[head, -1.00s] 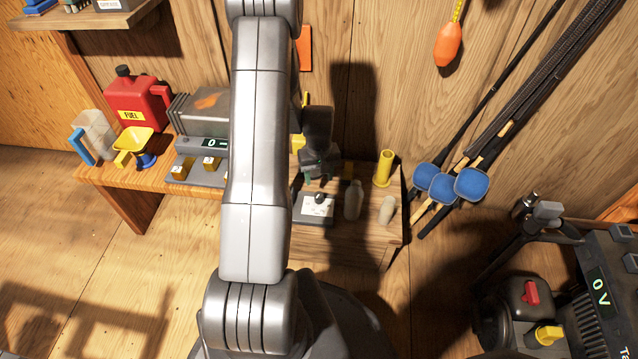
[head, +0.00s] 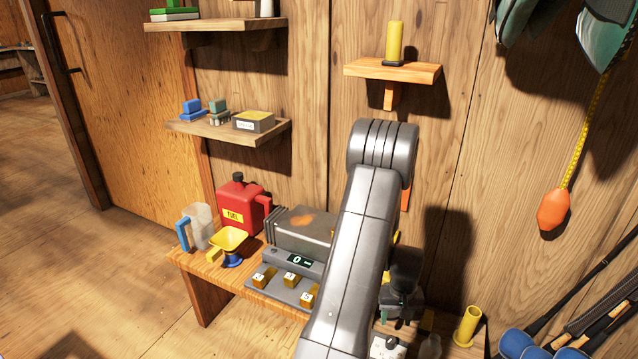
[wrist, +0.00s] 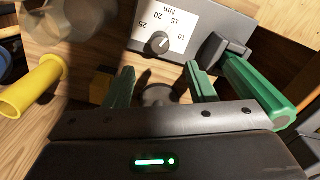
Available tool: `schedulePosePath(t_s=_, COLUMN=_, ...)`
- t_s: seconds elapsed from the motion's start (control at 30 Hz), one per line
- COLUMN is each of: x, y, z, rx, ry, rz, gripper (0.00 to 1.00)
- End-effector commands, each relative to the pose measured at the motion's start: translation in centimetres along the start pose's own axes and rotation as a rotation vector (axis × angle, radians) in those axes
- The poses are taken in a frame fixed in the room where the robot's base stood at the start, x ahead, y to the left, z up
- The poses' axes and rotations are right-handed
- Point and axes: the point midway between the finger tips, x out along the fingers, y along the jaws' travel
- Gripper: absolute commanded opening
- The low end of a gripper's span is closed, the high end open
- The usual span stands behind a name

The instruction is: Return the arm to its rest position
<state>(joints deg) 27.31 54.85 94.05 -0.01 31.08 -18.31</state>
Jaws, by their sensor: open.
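My arm (head: 352,270) rises through the middle of the head view and bends down over the workbench (head: 222,282). My gripper (wrist: 160,88) is open in the wrist view, with nothing between its two green fingers. It hangs over the bench, close to a box with a torque dial (wrist: 184,24) marked in Nm. In the head view the gripper (head: 402,312) is small and dark, partly behind my arm, and its fingertips are hard to make out.
A green-handled tool (wrist: 258,92) lies right of the fingers; a yellow tube (wrist: 28,88) is at left. Wall shelves (head: 392,70) are above.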

Motion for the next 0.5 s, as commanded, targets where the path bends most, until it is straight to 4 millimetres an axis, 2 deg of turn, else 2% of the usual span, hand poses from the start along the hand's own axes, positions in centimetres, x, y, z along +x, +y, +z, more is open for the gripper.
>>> schedulePosePath(t_s=0.03, x=1.5, y=0.0, z=0.1, rx=0.0, ry=-0.002, rz=-0.001, gripper=0.51)
schedulePosePath(t_s=0.2, x=5.0, y=0.0, z=0.1, rx=0.0, ry=-0.002, rz=-0.001, gripper=0.51)
schedulePosePath(t_s=0.5, x=9.6, y=0.0, z=0.0, rx=0.0, ry=-0.001, rz=0.0, gripper=0.51)
